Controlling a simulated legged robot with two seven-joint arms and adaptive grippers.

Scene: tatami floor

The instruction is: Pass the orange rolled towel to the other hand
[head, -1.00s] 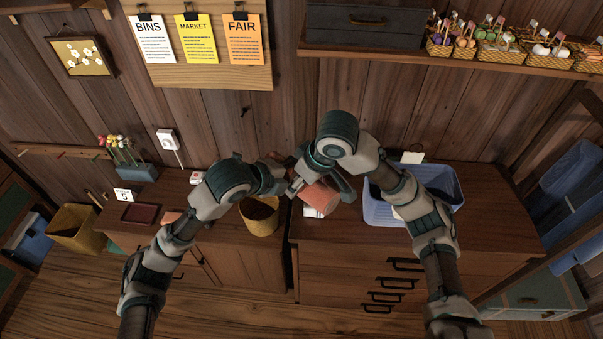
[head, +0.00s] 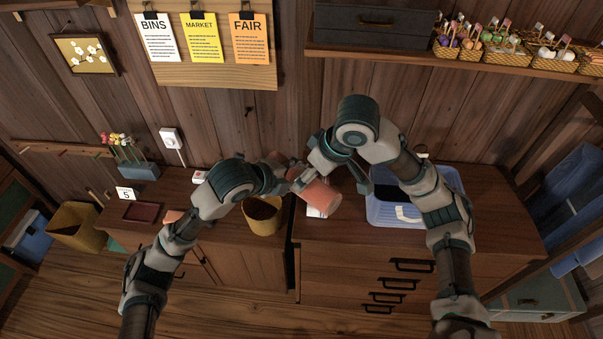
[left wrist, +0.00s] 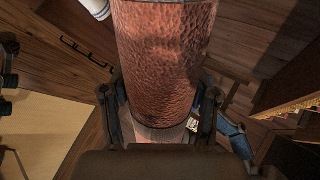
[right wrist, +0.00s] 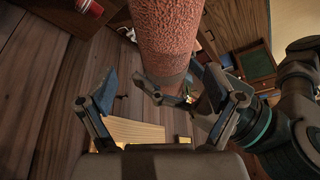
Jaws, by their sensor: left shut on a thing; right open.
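The orange rolled towel (head: 322,196) is held tilted above the wooden counter, near its middle. My left gripper (head: 292,178) is shut on it; the left wrist view shows the towel (left wrist: 163,55) standing between the two fingers. My right gripper (head: 324,160) is beside the towel's upper side in the head view. In the right wrist view its fingers (right wrist: 161,86) are spread, with the towel (right wrist: 166,38) in front of and between them. There is a visible gap to the left finger; contact with the right finger is unclear. The fingertips are partly hidden in the head view.
A yellow bin (head: 263,222) stands just left of the towel and a blue tub (head: 443,182) to the right. A white item (head: 316,212) lies below the towel. A shelf with several small baskets (head: 455,54) is above right. The counter's right front is clear.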

